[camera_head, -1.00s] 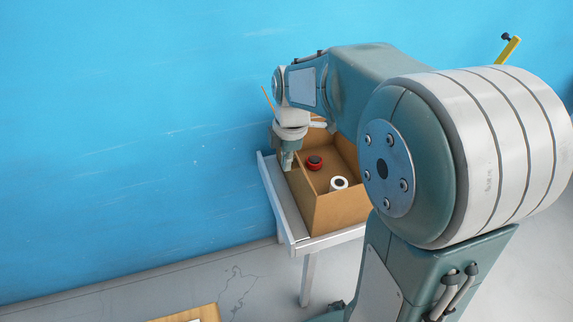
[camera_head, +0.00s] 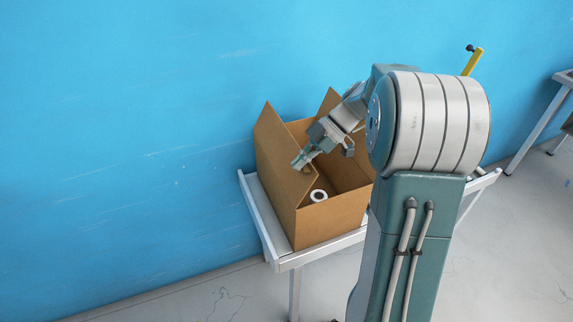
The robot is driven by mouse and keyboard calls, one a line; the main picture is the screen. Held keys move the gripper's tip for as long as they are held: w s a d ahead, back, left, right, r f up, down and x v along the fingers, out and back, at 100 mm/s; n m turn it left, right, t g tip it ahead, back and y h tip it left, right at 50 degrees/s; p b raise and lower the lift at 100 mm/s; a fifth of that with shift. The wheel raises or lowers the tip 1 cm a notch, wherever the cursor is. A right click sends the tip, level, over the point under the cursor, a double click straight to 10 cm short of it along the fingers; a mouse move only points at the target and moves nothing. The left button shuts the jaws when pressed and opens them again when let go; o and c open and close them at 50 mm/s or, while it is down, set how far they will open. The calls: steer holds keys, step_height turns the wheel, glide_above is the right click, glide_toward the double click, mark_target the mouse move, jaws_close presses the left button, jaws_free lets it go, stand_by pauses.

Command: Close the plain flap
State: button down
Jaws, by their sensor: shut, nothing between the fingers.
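An open brown cardboard box (camera_head: 330,220) stands on a table against the blue wall. Its left flap (camera_head: 275,150) stands up and shows a bare brown face with no visible marking. A second flap (camera_head: 329,103) stands up at the back of the box. Which of them the task calls plain I cannot tell. My gripper (camera_head: 299,163) is shut and empty, over the box opening by the inner side of the left flap. Whether it touches that flap is unclear. My arm hides the right part of the box.
A white roll (camera_head: 318,195) lies inside the box near the front. The grey table (camera_head: 290,260) has a narrow bare strip left of the box. Another table (camera_head: 545,115) stands at the far right. A yellow bar (camera_head: 473,61) shows behind my arm.

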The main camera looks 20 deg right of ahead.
steer(key=d+f, duration=0.6)
steer(key=d, duration=0.2)
steer(key=shift+d+y, duration=0.25)
steer(key=shift+y, duration=0.05)
steer(key=shift+f, duration=0.1)
stand_by(0.6)
steer(key=shift+r, duration=5.75)
steer(key=s+a+r+m+h, duration=0.3)
steer(key=s+a+m+h, duration=0.4)
steer(key=a, duration=0.5)
steer(key=s+a+f+m+t+h, duration=0.1)
steer(key=s+a+m+t, duration=0.1)
steer(key=s+m, duration=0.3)
steer(key=s+a+m+t+h, duration=0.2)
steer(key=s+a+m+t, duration=0.1)
steer(key=s+m, duration=0.3)
steer(key=shift+s+a+f+t, duration=0.15)
steer(key=shift+s+f+t, duration=0.2)
steer(key=shift+s, duration=0.6)
